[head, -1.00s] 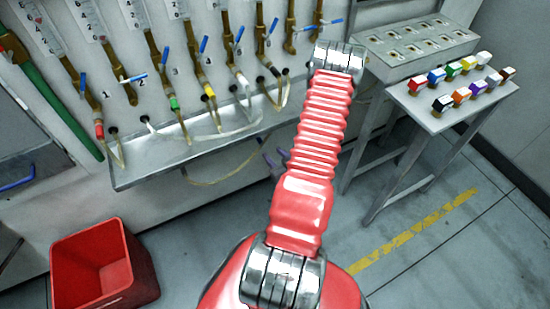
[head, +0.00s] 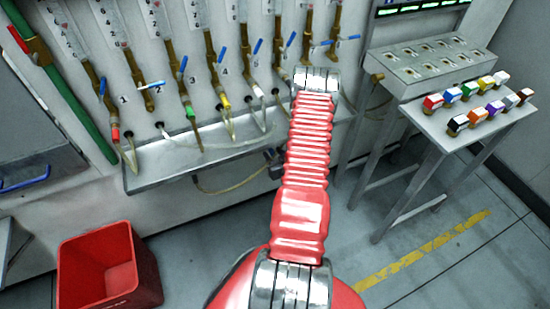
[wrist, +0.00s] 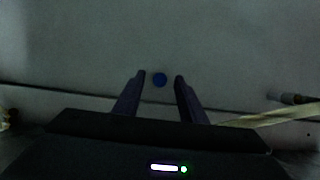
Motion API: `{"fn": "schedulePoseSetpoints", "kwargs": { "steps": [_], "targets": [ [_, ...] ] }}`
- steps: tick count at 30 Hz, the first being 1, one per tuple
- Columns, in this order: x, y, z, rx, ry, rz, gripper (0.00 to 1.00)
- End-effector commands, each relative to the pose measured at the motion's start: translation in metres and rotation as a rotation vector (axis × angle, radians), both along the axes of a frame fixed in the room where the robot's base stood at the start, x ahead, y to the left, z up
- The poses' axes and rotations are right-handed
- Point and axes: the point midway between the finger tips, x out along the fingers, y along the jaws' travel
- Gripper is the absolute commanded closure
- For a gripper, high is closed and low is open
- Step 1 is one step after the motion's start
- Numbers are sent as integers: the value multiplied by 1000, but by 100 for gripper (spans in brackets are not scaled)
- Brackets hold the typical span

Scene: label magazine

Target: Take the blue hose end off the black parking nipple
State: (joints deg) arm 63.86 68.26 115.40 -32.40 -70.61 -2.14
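In the wrist view the two dark fingers of my gripper (wrist: 160,75) are apart, with nothing gripped. In the head view a dark part of my gripper (head: 274,164) shows left of my red arm, below the bench ledge; the rest is hidden. The blue hose end cannot be picked out in the head view.
A metal ledge (head: 150,171) runs under numbered taps with coloured hose ends and pale hoses. In the wrist view a pale hose (wrist: 262,117) lies at right. A side table (head: 440,119) bears several coloured caps. A red bin (head: 108,268) stands at lower left. The floor between is clear.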

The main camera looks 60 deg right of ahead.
Motion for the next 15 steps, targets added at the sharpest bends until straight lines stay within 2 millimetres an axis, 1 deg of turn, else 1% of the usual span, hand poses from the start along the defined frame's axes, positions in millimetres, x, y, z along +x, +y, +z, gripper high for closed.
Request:
{"fn": "schedulePoseSetpoints", "kwargs": {
  "steps": [8, 15],
  "targets": [
    [1, -1, 0, 1, 0, 0, 62],
    [1, 0, 0, 0, 0, 0, 79]
  ]
}}
